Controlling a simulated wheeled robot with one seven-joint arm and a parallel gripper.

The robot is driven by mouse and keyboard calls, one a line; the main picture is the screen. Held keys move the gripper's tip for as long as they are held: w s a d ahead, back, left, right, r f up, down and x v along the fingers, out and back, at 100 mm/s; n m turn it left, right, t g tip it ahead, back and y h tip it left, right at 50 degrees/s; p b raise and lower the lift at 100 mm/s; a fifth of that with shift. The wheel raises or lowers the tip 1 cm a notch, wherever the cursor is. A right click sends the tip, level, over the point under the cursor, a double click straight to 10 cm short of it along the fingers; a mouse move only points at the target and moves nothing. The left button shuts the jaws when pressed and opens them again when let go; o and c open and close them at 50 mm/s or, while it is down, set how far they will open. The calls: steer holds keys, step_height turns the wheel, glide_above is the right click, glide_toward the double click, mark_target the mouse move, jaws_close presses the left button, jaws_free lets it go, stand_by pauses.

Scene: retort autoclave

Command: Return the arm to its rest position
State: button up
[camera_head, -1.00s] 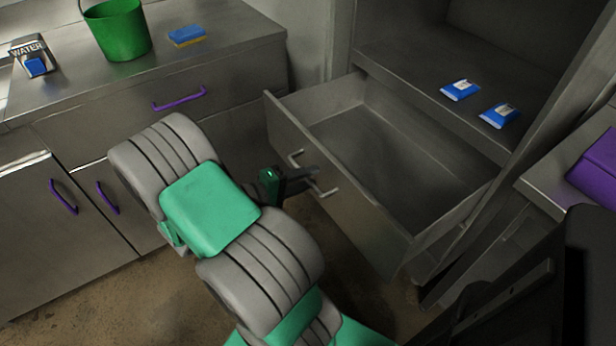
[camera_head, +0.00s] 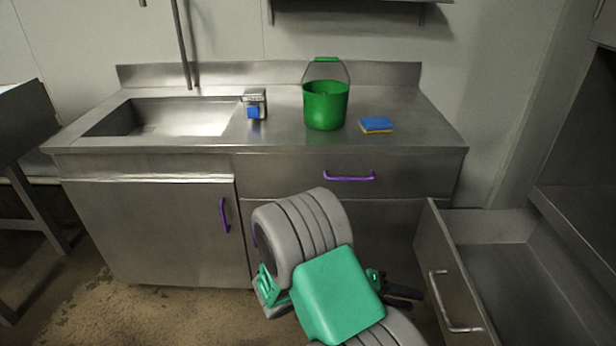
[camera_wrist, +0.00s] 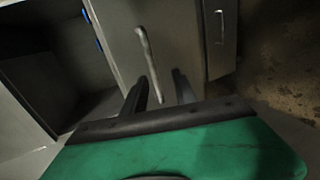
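My gripper (camera_head: 410,293) is beside the front of the open drawer (camera_head: 462,300), low in the head view, partly hidden behind my arm. In the wrist view its two dark fingers (camera_wrist: 160,88) stand apart with nothing held between them. The drawer's metal handle (camera_head: 447,300) is just right of the fingertips in the head view. It also shows ahead of the fingers in the wrist view (camera_wrist: 148,58), its lower end between them. The exact gap is hard to tell.
A steel counter (camera_head: 200,150) with a sink (camera_head: 165,117) stands ahead. On it are a green bucket (camera_head: 326,108), a blue and yellow sponge (camera_head: 376,124) and a small box with blue (camera_head: 254,105). Purple handles (camera_head: 224,214) stick out from its front. Floor at left is clear.

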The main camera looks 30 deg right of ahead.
steer(key=w+a+r+n+t+y+p, duration=0.2)
steer(key=w+a+r+t+y+p, duration=0.1)
steer(key=a+r, duration=0.7)
steer(key=w+a+r+n+t+y+p, duration=0.3)
steer(key=a+r+t+y+p, duration=0.3)
steer(key=a+r, duration=0.5)
steer(key=w+a+y+p, duration=0.1)
steer(key=a+y+p, duration=0.1)
steer(key=a, duration=0.4)
steer(key=shift+w+r+n+t+y, duration=0.15)
steer(key=shift+r+n+t+y, duration=0.15)
steer(key=shift+y, duration=0.5)
